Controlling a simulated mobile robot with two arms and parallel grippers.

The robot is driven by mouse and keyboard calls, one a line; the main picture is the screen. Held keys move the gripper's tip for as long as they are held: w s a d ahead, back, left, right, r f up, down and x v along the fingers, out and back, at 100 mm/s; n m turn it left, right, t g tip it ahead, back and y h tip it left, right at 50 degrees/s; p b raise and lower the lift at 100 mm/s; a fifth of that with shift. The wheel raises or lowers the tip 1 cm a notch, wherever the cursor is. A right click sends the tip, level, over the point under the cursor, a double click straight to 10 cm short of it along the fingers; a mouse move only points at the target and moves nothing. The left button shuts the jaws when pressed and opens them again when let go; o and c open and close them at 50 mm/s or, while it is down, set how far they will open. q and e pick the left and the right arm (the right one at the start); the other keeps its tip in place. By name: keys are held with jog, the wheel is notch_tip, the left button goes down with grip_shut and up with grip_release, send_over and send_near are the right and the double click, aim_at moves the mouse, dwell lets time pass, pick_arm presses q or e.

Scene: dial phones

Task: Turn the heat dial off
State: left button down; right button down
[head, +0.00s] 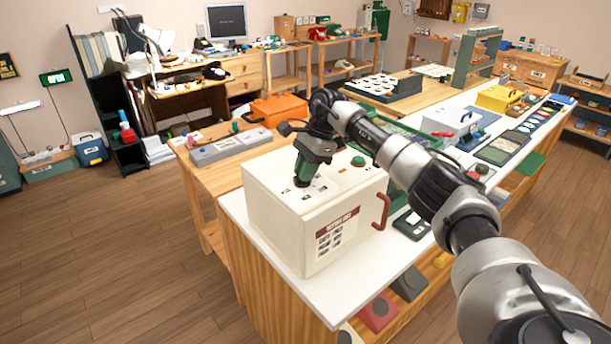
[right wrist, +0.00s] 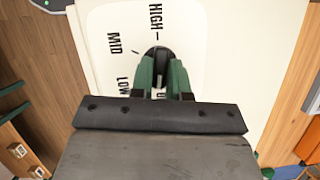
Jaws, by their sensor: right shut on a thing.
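The heat dial is a black knob on the top face of a cream box (head: 292,222) with a red side handle. In the right wrist view the dial (right wrist: 158,52) sits among the printed words HIGH, MID and LOW; another label below it is mostly hidden by my fingers. My right gripper (head: 303,180) reaches down onto the box top. In the right wrist view its green fingers (right wrist: 163,78) are shut on the dial, one on each side. Which mark the dial points to, I cannot tell. My left gripper is not in view.
The box stands on the near end of a white-topped bench (head: 335,290). A green button (head: 358,161) is on the box top, right of my gripper. A grey case (head: 230,147) and an orange toolbox (head: 277,109) lie behind. Open wooden floor (head: 110,250) is at left.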

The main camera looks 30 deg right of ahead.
jog(key=shift+a+f+n+g, duration=0.1)
jog(key=shift+f+n+g, duration=0.3)
jog(key=shift+n, duration=0.4)
jog(key=shift+b, duration=0.3)
jog(key=c, duration=1.1)
grip_release()
jog(key=shift+r, duration=0.15)
jog(key=shift+w+r, duration=0.1)
jog(key=b+v, duration=0.1)
jog(key=v, duration=0.9)
jog(key=shift+r, duration=0.25)
